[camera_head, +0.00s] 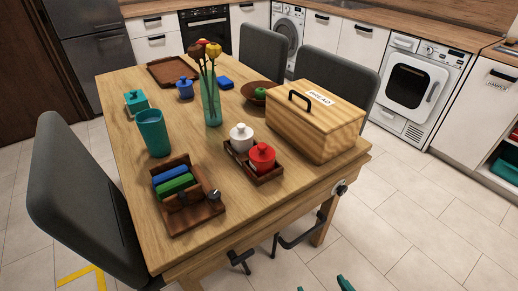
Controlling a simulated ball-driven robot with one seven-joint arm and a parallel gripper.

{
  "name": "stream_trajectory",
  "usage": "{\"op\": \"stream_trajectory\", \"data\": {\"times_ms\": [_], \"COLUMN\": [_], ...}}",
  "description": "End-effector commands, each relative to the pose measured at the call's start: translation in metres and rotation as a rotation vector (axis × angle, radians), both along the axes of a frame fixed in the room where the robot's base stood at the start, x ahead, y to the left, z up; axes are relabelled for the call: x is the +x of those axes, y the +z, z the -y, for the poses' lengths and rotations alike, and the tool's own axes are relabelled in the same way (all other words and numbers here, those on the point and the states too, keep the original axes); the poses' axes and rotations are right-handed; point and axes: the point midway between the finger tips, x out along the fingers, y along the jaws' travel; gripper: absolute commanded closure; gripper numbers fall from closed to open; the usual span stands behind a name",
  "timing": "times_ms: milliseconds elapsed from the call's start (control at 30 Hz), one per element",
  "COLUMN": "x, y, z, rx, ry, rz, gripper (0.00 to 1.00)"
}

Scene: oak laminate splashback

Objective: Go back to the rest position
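Two small teal tips show at the bottom edge, over the tiled floor in front of the table. They look like the fingertips of my gripper (324,286), set apart with nothing seen between them. The rest of my gripper and my arm are out of the picture. My gripper is clear of the wooden table (225,213) and appears to touch nothing.
The table holds a bread box (315,125), a vase of flowers (211,102), a teal cup (153,133), a tray with two lidded pots (263,157) and a wooden caddy (188,210). Grey chairs (80,195) flank it. Floor at the lower right is free.

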Motion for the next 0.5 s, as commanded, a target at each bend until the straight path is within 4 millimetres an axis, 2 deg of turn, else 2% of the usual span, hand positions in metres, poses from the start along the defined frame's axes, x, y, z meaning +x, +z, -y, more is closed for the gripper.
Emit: {"op": "stream_trajectory", "data": {"times_ms": [33,200,333,500], "x": [-0.007,-0.044,-0.083,-0.137], "y": [0.009,0.016,0.028,0.048], "z": [0.018,0.064,0.091,0.11], "rx": [-0.019,-0.064,-0.078,-0.076], "ry": [-0.045,-0.157,-0.219,-0.258], "rz": [-0.068,-0.323,-0.523,-0.756], "gripper": [0.0,0.0,0.0,0.0]}}
